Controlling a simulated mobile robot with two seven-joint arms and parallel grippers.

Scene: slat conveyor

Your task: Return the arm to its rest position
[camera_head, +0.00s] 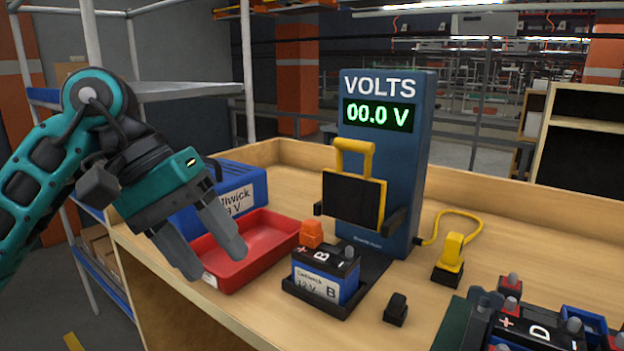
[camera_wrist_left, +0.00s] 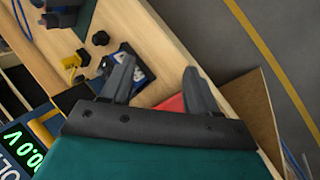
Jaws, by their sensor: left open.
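My left arm comes in from the left in the head view. Its gripper (camera_head: 206,250) is open and empty, with the fingers pointing down in front of the red tray (camera_head: 262,248). In the left wrist view the two fingers of the gripper (camera_wrist_left: 160,80) stand apart with nothing between them. Beyond one finger, part of the battery B shows. My right gripper is not in view.
Battery B (camera_head: 325,277) sits in a dark holder before the blue volt meter (camera_head: 405,160), which reads 00.0 V. A blue box (camera_head: 237,195) stands behind the tray. A yellow plug (camera_head: 452,252), a small black block (camera_head: 396,309) and battery D (camera_head: 535,330) are to the right.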

